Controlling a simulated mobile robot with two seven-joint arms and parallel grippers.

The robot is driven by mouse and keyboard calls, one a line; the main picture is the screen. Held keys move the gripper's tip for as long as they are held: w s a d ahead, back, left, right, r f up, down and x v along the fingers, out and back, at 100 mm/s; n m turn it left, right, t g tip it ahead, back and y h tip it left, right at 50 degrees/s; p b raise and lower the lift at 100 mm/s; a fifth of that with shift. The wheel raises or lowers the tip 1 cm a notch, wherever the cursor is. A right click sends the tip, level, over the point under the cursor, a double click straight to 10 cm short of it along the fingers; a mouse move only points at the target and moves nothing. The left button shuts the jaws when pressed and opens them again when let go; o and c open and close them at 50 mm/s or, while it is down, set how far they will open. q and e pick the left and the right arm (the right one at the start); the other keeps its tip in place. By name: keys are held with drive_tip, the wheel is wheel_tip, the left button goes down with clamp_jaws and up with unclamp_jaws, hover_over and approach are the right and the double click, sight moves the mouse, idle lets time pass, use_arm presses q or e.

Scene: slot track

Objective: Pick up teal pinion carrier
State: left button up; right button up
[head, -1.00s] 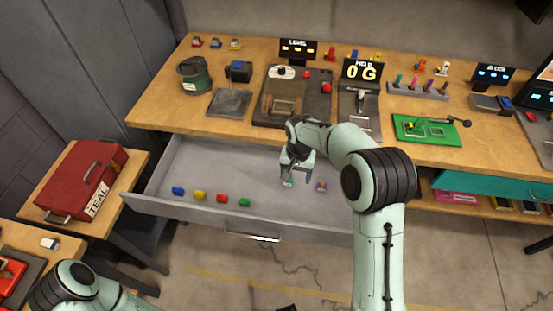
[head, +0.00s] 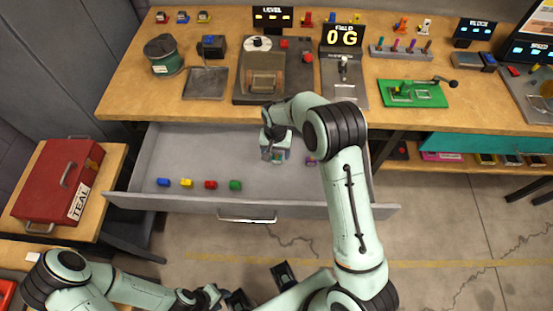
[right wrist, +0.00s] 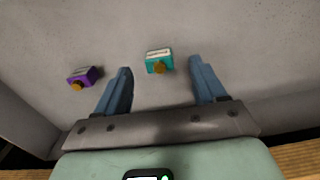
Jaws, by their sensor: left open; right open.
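The teal pinion carrier (right wrist: 159,55) is a small teal block with a pale top and an orange-gold pinion. It lies on the drawer floor, and in the right wrist view it shows between my right gripper's blue fingers, near their tips. My right gripper (right wrist: 160,66) is open with nothing held. In the head view my right gripper (head: 273,156) reaches down into the open drawer (head: 245,208) and mostly hides the carrier. My left gripper (head: 262,288) is open and empty at the bottom of the head view, in front of the drawer.
A similar purple carrier (right wrist: 83,77) lies left of the teal one in the wrist view. Blue, yellow, red and green pieces (head: 210,184) line the drawer's front left. The workbench (head: 130,85) with devices stands behind the drawer. A red toolbox (head: 60,180) stands at left.

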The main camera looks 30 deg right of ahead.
sight(276, 159)
wheel_tip(276, 159, down, 4)
drive_tip(key=shift+d+f, duration=0.1)
drive_tip(key=shift+f, duration=0.15)
drive_tip(key=c, duration=1.1)
drive_tip(key=shift+c, duration=0.2)
drive_tip(key=shift+r, duration=0.2)
